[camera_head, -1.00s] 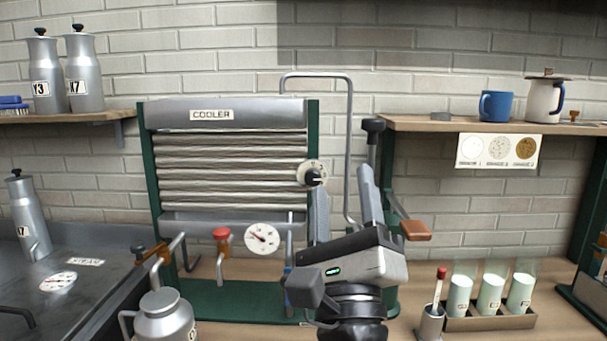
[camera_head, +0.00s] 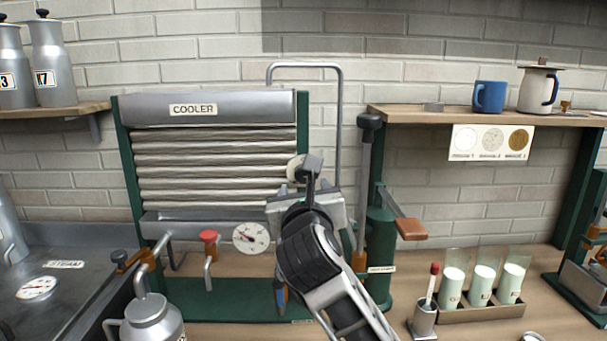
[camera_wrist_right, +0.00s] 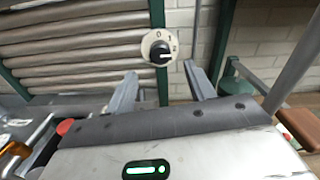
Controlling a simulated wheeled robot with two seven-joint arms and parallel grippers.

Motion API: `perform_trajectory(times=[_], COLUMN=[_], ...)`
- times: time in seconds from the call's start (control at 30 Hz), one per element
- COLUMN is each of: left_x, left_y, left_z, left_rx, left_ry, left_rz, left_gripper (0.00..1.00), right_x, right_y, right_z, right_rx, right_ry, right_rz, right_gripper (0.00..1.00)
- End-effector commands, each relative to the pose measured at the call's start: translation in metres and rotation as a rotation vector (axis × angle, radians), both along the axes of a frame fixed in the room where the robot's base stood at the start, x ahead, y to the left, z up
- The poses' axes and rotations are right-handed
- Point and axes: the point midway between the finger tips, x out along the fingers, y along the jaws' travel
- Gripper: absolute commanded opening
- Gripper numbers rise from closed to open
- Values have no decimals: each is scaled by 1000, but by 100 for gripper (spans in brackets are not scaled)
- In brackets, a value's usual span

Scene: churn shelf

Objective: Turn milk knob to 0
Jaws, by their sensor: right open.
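The milk knob is a black knob on a round white dial (camera_wrist_right: 160,48) at the right edge of the cooler. In the right wrist view its white pointer line points right, near the 2; the 0 is at the top left of the dial. In the head view the dial (camera_head: 294,168) is mostly hidden behind my right gripper (camera_head: 309,170). In the right wrist view the right gripper's fingers (camera_wrist_right: 160,92) are apart and empty, just below the dial, with the knob beyond and between them. My left gripper is not in view.
The cooler (camera_head: 200,109) has a gauge (camera_head: 251,238) and a red-topped tap (camera_head: 208,238) below. A pump lever with a brown handle (camera_head: 411,229) stands to the right. Several milk-filled glasses in a rack (camera_head: 487,312) and a milk can (camera_head: 152,322) are in front.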

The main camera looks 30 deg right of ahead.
Motion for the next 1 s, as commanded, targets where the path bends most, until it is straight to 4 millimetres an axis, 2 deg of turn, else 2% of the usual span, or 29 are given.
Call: perform_trajectory(times=[0.1,0.3,0.47,0.73,0.77,0.9,1.0], left_x=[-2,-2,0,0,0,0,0], left_y=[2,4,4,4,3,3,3], left_z=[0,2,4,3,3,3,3], left_rx=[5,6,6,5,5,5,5], left_ry=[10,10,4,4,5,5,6], left_rz=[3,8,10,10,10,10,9], left_gripper=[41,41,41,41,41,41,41], right_x=[22,47,55,56,56,56,56], right_y=[-12,-24,-27,-28,-28,-28,-28], right_z=[2,1,0,0,0,0,0], right_rx=[-3,-1,0,1,1,1,1], right_ry=[2,0,0,-1,-1,-1,-1], right_rz=[-4,-2,-1,-1,-1,-1,-1], right_gripper=[54,54,54,54,49,10,9])
